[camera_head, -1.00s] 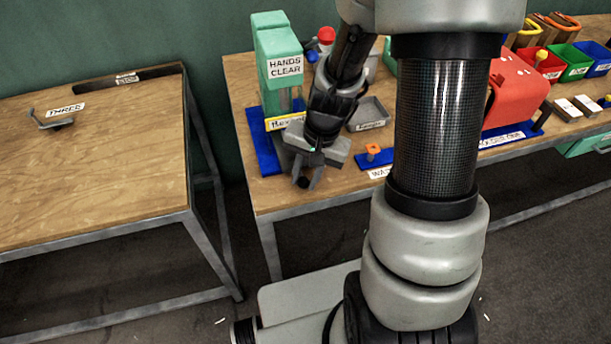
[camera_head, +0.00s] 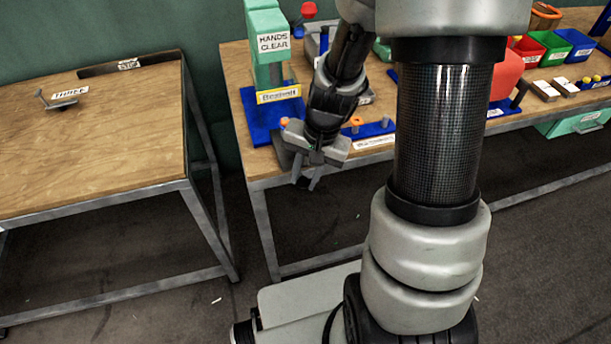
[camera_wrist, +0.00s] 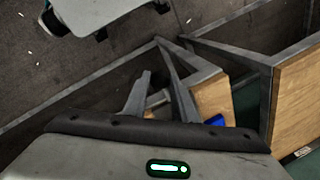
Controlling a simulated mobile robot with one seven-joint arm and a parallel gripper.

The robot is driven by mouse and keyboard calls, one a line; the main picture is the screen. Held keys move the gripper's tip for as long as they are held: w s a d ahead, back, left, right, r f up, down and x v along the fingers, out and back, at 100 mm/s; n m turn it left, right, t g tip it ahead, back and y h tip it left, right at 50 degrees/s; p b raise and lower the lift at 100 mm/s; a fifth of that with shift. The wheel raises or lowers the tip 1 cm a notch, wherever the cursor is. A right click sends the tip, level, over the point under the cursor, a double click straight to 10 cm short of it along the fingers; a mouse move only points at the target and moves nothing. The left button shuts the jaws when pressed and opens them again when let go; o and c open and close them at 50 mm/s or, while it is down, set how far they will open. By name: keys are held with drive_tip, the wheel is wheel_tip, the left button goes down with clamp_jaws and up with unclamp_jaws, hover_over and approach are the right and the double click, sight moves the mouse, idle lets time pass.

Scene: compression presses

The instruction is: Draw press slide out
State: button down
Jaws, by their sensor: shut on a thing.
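The green press (camera_head: 265,20) with a "HANDS CLEAR" sign stands on a blue base (camera_head: 258,118) at the table's left end in the head view. Its grey slide (camera_head: 284,150) sticks out in front of the base at the table's front edge, partly hidden by my gripper. A small orange piece (camera_head: 284,122) shows above the slide. My gripper (camera_head: 306,180) points down at this edge, shut on the slide; the grip itself is mostly hidden. In the wrist view, my gripper's fingers (camera_wrist: 160,95) flank a light grey part in front of the table edge.
A blue plate with an orange ring (camera_head: 356,121) lies right of my gripper on the wooden table. A separate wooden table (camera_head: 110,140) stands to the left with a gap between. Coloured bins (camera_head: 553,45) stand at the right.

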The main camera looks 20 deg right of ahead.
drive_tip(key=shift+w, duration=0.1)
drive_tip(key=c, duration=1.5)
unclamp_jaws()
drive_tip(key=shift+o, duration=0.2)
wheel_tip(320, 180, up, 17)
drive_tip(key=s+d+p, duration=0.2)
drive_tip(key=p, duration=0.1)
drive_tip(key=shift+d, duration=0.4)
drive_tip(key=s+a+r+n+t+h+p, duration=0.1)
drive_tip(key=s+r+n+t+p, duration=0.1)
drive_tip(key=s+r, duration=0.3)
drive_tip(key=s+a+r+n+t+p, duration=0.2)
drive_tip(key=s+r+n+p, duration=0.2)
drive_tip(key=r, duration=0.9)
drive_tip(key=shift+s+n+h+p, duration=0.4)
drive_tip(key=shift+s+p, duration=0.2)
drive_tip(key=shift+s, duration=0.1)
